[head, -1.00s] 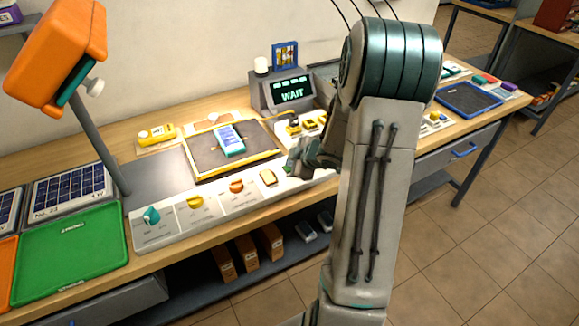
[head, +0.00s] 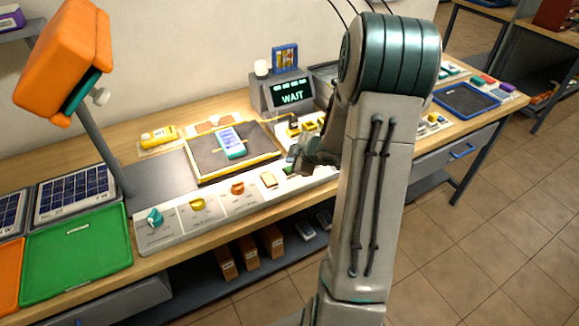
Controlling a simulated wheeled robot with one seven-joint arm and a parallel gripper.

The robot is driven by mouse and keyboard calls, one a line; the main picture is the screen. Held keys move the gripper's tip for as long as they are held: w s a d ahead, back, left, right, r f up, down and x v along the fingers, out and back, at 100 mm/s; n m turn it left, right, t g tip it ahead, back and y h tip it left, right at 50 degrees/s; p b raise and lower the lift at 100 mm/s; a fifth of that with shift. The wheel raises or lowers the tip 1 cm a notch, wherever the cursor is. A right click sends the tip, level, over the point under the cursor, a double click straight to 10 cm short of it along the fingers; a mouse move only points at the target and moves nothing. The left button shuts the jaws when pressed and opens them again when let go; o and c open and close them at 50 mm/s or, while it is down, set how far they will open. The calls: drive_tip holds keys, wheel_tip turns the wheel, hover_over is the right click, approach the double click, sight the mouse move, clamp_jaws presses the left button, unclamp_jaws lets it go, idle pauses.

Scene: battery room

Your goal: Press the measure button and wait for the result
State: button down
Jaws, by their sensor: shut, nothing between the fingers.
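The measuring station's display (head: 292,92) stands at the back of the bench and reads "WAIT" in green. The sloped control panel (head: 160,236) runs along the bench's front edge, with a teal knob (head: 154,216), a yellow knob (head: 197,203), an orange knob (head: 237,188) and a pale switch (head: 268,180). A bit of green shows at the panel's right end, beside my gripper (head: 300,162); I cannot tell whether it is the measure button. My gripper is shut and empty there, partly hidden by my arm. A blue-and-white battery (head: 231,142) lies on the dark framed pad (head: 205,160).
An orange lamp (head: 66,55) on a grey post leans over the bench at left. A green tray (head: 75,245) and solar panels (head: 75,192) lie at the left. A blue tray (head: 467,100) lies at right.

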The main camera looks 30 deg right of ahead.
wheel_tip(320, 180, up, 4)
drive_tip(key=p, duration=0.3)
drive_tip(key=shift+r+p, duration=0.15)
drive_tip(key=shift+p, duration=0.2)
idle(0.4)
